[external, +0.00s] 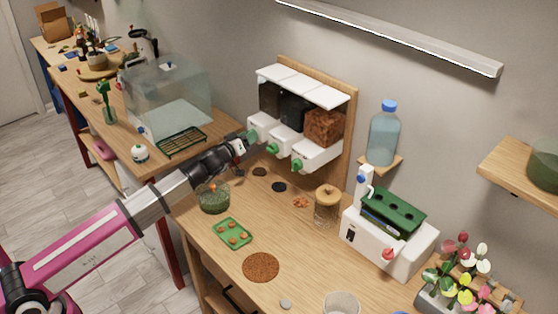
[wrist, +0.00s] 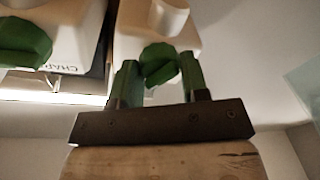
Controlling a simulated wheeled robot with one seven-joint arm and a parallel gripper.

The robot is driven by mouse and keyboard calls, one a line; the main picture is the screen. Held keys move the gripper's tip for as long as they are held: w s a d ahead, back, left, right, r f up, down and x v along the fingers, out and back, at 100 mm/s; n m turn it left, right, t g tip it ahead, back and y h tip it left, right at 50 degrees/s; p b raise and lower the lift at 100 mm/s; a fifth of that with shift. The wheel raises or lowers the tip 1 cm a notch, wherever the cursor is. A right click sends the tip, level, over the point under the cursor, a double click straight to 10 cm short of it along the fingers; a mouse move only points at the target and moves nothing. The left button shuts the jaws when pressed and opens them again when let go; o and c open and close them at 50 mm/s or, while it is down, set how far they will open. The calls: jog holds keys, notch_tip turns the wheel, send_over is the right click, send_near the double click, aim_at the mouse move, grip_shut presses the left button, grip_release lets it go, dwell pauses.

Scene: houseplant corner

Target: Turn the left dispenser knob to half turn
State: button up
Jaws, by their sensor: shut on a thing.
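Three white dispensers hang in a row on a wooden wall board (external: 345,130). The left dispenser (external: 262,120) holds dark material. My gripper (external: 249,139) is at its front, coming in from the left and hiding most of its knob in the external view. In the wrist view, my gripper (wrist: 158,80) has a green finger on each side of the left dispenser's green knob (wrist: 158,62) and is shut on it. The knob's grip bar looks slanted there. The middle dispenser's knob (external: 272,148) is free; it also shows in the wrist view (wrist: 25,42), beside a partly readable label.
The right dispenser's knob (external: 297,165) is close by. Small dark, black and orange piles lie below the dispensers. A glass terrarium (external: 165,95) stands to the left; a green-filled jar (external: 214,200) and a corked jar (external: 326,205) stand on the bench.

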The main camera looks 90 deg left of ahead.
jog(key=m+t, duration=0.1)
jog(key=m, duration=0.5)
jog(key=shift+f, duration=0.1)
jog(key=shift+s+m+t+h, duration=0.1)
jog(key=shift+m+t+h, duration=0.2)
jog(key=shift+m, duration=2.3)
jog(key=o, duration=0.9)
jog(key=v, duration=1)
jog(key=shift+s+d, duration=0.25)
jog(key=shift+f, duration=0.1)
